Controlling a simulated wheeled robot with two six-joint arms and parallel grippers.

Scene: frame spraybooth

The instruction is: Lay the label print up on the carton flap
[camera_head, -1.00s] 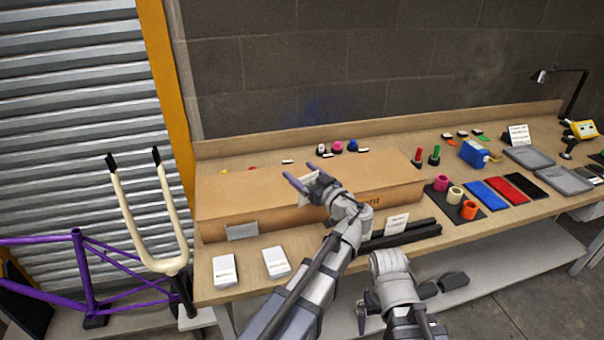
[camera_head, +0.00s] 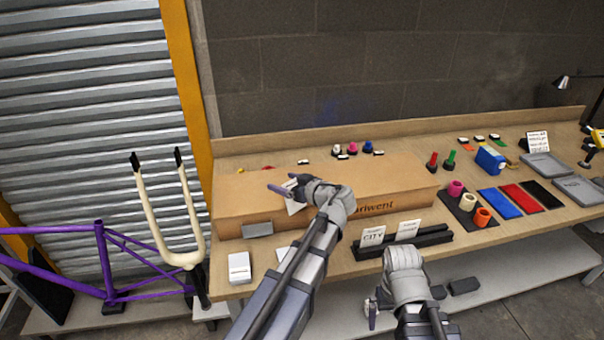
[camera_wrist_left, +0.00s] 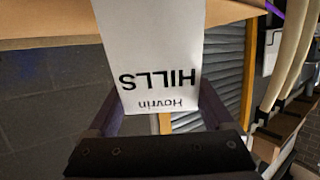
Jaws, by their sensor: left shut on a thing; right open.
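The long brown carton (camera_head: 245,192) lies on the workbench with its top closed; dark lettering ending in "ariwent" shows on its front. My left gripper (camera_head: 287,186) is over the carton's top, left of its middle, shut on a white label print (camera_head: 294,208). In the left wrist view the label print (camera_wrist_left: 150,45) reads "Hovrin HILLS", upside down, between the two fingers. I cannot tell whether the label touches the carton. A grey patch (camera_head: 257,230) is on the carton's front at the left. My right gripper (camera_head: 372,312) is open and empty, low in front of the bench.
A black rack (camera_head: 432,238) in front of the carton holds a "CITY" card (camera_head: 373,236) and another card (camera_head: 408,229). A white block (camera_head: 239,267) lies at the front left; another is partly behind my left arm. Coloured spools (camera_head: 468,203) and mats stand to the right.

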